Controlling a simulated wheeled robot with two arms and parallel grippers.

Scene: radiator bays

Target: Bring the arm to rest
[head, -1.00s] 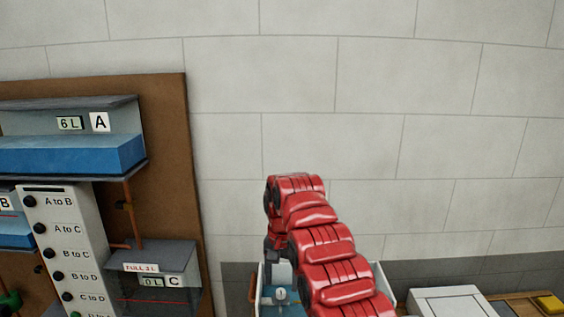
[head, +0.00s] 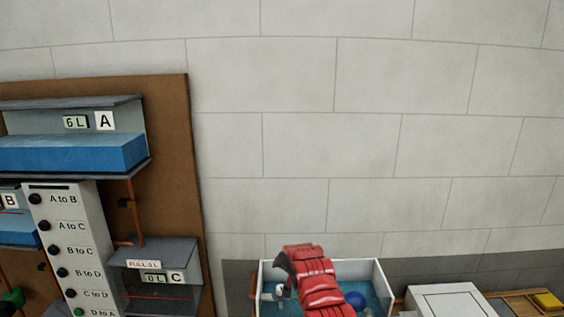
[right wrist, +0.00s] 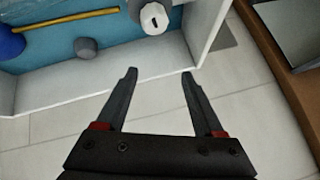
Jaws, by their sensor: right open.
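My right arm (head: 318,280), red and jointed, reaches in from the bottom of the head view, in front of a white-walled basin (head: 324,266) with a blue inside. The fingertips point at the near wall of the basin (right wrist: 110,82). My left gripper is not in view.
A brown board (head: 166,150) on the left carries tank A (head: 75,150), tank C (head: 160,280) and a white panel of labelled knobs (head: 65,230). A white box (head: 448,300) and a yellow block (head: 547,300) stand at the right. The upper wall is clear.

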